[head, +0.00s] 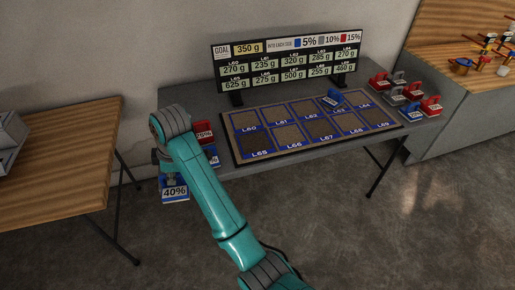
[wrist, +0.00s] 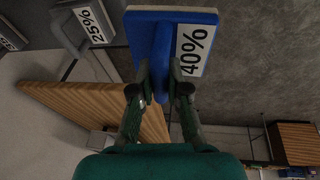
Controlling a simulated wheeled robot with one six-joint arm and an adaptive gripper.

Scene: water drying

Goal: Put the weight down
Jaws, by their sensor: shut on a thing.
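The weight in my gripper (wrist: 160,82) is a blue block with a white "40%" label. In the wrist view this weight (wrist: 150,38) is held by its blue handle between both fingers. In the head view the weight (head: 175,196) hangs below my wrist at the left end of the grey table (head: 290,168). My gripper (head: 168,178) is mostly hidden there behind my arm. I cannot tell whether the weight touches anything below. A dark tray (head: 231,148) with cells labelled L60 to L69 lies on the table. Another blue weight (head: 331,98) stands near its L63 cell.
A red 70% weight (head: 204,131) and a blue one (head: 213,160) stand close beside my arm. Several red, grey and blue weights (head: 396,97) fill the table's right end. A sign (head: 288,60) reads goal 350 g. A wooden table (head: 60,155) is at left, with a gap between.

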